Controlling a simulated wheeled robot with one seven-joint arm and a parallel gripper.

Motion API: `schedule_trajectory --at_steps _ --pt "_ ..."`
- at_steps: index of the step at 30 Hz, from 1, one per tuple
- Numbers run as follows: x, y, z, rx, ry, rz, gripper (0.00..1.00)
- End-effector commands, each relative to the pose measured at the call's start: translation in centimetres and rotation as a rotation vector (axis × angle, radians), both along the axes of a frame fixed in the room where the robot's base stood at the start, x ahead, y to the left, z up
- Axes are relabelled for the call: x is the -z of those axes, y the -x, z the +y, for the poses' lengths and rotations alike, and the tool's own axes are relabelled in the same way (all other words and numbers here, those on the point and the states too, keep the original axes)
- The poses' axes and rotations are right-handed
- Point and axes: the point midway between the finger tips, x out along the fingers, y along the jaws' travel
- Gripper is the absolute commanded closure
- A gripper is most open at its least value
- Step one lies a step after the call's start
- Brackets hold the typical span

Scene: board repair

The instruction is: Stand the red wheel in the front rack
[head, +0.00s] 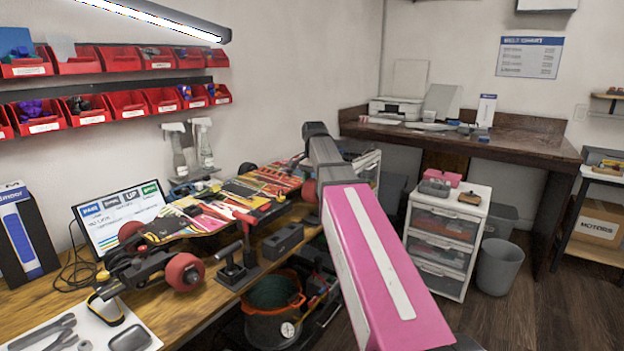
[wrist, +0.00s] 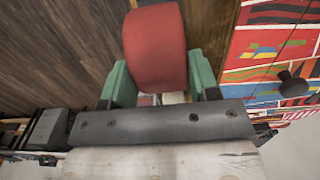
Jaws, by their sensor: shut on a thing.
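A red wheel (wrist: 155,45) is held between the green fingertips of my gripper (wrist: 158,78) in the wrist view. The fingers press on its two sides, and its lower part is hidden behind the dark gripper body. In the head view my gripper is hidden behind my pink arm, so I cannot make out the held wheel there for sure. A red wheel (head: 310,190) shows beside my arm near the board's far end; I cannot tell if it is the held one. I cannot clearly identify the front rack in either view.
A colourful board (head: 240,190) with red wheels (head: 185,272) lies along the workbench (head: 165,315). It also shows in the wrist view (wrist: 275,50). A dark block (head: 283,240) sits by the bench's front edge.

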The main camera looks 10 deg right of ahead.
Motion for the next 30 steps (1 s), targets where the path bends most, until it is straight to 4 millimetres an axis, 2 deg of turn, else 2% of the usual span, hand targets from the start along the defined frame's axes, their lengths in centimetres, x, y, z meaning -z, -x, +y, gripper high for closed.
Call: schedule_trajectory --at_steps 8,21,30 --pt "0.9 0.0 0.0 0.004 0.000 0.000 0.69" --pt "4.5 0.0 0.0 0.003 0.000 0.001 0.69" --pt "5.8 0.0 0.0 0.003 0.000 0.000 0.69"
